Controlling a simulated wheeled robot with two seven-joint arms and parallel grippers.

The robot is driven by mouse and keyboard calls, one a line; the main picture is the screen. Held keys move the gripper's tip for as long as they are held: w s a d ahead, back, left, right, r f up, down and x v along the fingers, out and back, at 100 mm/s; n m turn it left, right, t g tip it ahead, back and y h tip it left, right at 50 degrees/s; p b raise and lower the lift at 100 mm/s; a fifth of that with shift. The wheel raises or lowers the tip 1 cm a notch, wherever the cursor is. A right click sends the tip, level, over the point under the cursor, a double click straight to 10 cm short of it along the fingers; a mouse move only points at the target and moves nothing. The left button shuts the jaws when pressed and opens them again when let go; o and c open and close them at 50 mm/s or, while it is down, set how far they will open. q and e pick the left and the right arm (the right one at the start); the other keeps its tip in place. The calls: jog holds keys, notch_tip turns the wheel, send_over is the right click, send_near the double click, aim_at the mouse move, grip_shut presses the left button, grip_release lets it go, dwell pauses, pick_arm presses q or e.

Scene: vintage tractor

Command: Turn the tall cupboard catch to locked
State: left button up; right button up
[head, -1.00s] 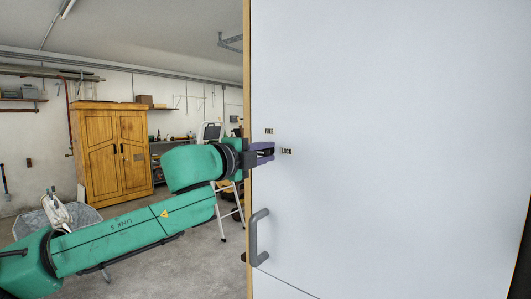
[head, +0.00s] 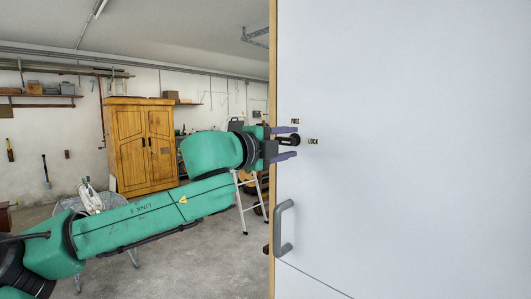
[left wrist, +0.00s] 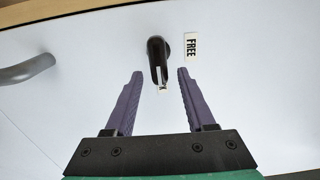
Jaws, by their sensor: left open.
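The catch (head: 294,140) is a small dark lever on the tall white cupboard door (head: 400,150), near its left edge. A FREE label (head: 295,121) is above it and a LOCK label (head: 313,141) is to its right. My left gripper (head: 287,142) is open, with one purple finger above the catch and one below in the head view. In the left wrist view the catch (left wrist: 157,60) stands ahead of and between the fingertips, its end partly covering a white label; no contact shows. Its exact setting is hard to tell. My right gripper is out of view.
A grey door handle (head: 283,228) sits below the catch. Behind, across the open floor, are a wooden cabinet (head: 140,148), a white stepladder (head: 240,206) and wall shelves (head: 42,101). The door's right part is clear.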

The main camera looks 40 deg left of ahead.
pick_arm(q)
jog(key=s, duration=0.1)
jog(key=s+b, duration=0.1)
jog(key=s, duration=0.1)
jog(key=s+b, duration=0.1)
jog(key=shift+s+f, duration=0.15)
jog(key=shift+f, duration=0.15)
send_near(288, 145)
jog(key=s, duration=0.3)
jog(key=shift+s+d+r, duration=0.15)
jog(key=shift+s+r, duration=0.1)
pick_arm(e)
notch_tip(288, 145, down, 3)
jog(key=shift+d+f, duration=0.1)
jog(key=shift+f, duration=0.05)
